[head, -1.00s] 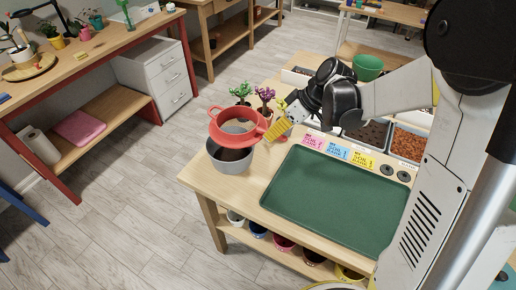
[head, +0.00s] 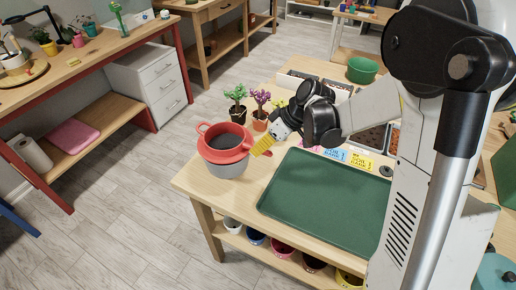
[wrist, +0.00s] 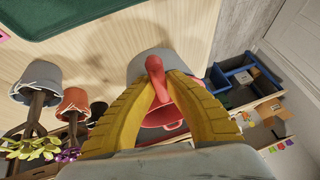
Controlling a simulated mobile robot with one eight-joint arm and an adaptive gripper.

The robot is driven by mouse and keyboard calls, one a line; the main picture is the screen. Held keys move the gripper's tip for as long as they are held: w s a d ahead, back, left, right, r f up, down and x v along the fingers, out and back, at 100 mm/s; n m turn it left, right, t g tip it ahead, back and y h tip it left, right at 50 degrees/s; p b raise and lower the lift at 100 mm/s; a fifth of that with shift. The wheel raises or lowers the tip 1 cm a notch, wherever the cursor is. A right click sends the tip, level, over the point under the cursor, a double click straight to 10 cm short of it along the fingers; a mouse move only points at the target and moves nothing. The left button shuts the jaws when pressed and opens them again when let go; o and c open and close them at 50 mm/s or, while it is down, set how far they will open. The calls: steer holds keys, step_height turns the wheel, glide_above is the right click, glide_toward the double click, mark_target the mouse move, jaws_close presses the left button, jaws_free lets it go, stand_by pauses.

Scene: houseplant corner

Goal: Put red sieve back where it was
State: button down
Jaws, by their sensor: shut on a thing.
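The red sieve (head: 221,153) sits level on or in the mouth of the grey pot (head: 226,171) at the near left corner of the wooden table. My gripper (head: 262,147), with yellow fingers, is at the sieve's right side. In the wrist view, the fingers (wrist: 155,92) are shut on the red handle (wrist: 155,68), and part of the red sieve (wrist: 172,116) shows between them. The grey pot (wrist: 150,62) is partly hidden behind the handle and fingers. Whether the sieve's rim fully touches the pot is hard to tell.
Two potted plants, one green (head: 236,112) and one purple (head: 260,118), stand just behind the sieve. A green tray (head: 320,203) covers much of the table front. Colored cards (head: 361,162) and a green bowl (head: 363,70) lie farther back. The table's left edge is close to the pot.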

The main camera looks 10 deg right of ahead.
steer(key=shift+f, duration=0.4)
steer(key=c, duration=1.5)
jaws_free()
steer(key=shift+c, duration=0.2)
steer(key=shift+r, duration=0.1)
steer(key=shift+r, duration=0.2)
steer(key=a+p+v, duration=0.1)
steer(key=p+v, duration=0.4)
steer(key=v, duration=0.8)
steer(key=s+d+r+m+t+h, duration=0.1)
steer(key=s+r+m+t+h, duration=0.1)
steer(key=s+m, duration=0.3)
steer(key=s+d+r+m+t+h, duration=0.1)
steer(key=s+r+m+h, duration=0.3)
steer(key=s, duration=0.8)
steer(key=shift+r+m+t, duration=0.2)
steer(key=shift+m+t, duration=0.2)
steer(key=shift+t, duration=0.4)
